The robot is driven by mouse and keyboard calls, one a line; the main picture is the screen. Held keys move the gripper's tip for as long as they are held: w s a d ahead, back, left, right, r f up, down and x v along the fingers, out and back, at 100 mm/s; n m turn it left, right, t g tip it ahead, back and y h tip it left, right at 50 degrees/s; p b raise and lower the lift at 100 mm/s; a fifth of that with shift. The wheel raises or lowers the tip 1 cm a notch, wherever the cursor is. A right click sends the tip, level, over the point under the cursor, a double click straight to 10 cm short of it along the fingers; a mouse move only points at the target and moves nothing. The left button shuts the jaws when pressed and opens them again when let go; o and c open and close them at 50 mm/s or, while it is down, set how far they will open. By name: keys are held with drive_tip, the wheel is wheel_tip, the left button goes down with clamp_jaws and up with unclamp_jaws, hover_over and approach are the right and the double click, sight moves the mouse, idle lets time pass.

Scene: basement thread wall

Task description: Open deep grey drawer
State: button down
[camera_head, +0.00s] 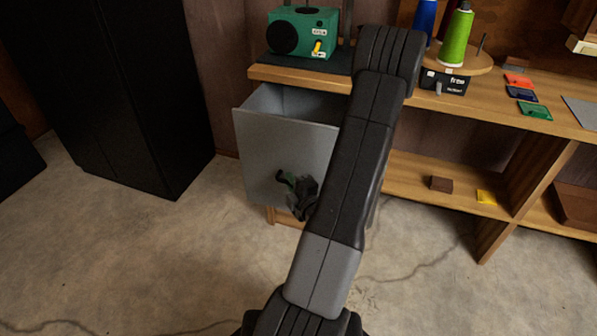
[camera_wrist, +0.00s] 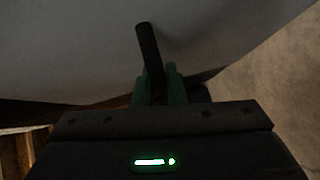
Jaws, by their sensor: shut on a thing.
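The deep grey drawer (camera_head: 257,150) is pulled out from under the wooden bench in the head view, and its open top shows the inside. Its grey front fills the upper part of the wrist view (camera_wrist: 80,60). My gripper (camera_head: 298,188) is at the lower part of the drawer front. In the wrist view, my green fingers (camera_wrist: 160,88) are shut on the dark bar handle (camera_wrist: 150,50). My arm covers the right side of the drawer in the head view.
A green radio (camera_head: 302,32) stands on the bench top (camera_head: 310,76) above the drawer. Thread spools, including a green one (camera_head: 456,36), stand to its right. A black cabinet (camera_head: 110,90) is at the left. Concrete floor (camera_head: 130,245) lies clear in front.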

drive_tip(key=shift+s+a, duration=0.25)
drive_tip(key=shift+s, duration=0.6)
drive_tip(key=shift+s+a, duration=0.25)
drive_tip(key=shift+s, duration=0.6)
drive_tip(key=c, duration=1.8)
unclamp_jaws()
drive_tip(key=shift+o, duration=0.2)
drive_tip(key=shift+s, duration=0.1)
drive_tip(key=p+v, duration=0.1)
drive_tip(key=v, duration=1.2)
drive_tip(key=shift+s+d, duration=0.2)
drive_tip(key=shift+s, duration=0.05)
drive_tip(key=shift+w, duration=0.1)
drive_tip(key=b+x, duration=0.1)
drive_tip(key=x, duration=1.1)
drive_tip(key=shift+w+a, duration=0.2)
drive_tip(key=shift+w, duration=0.1)
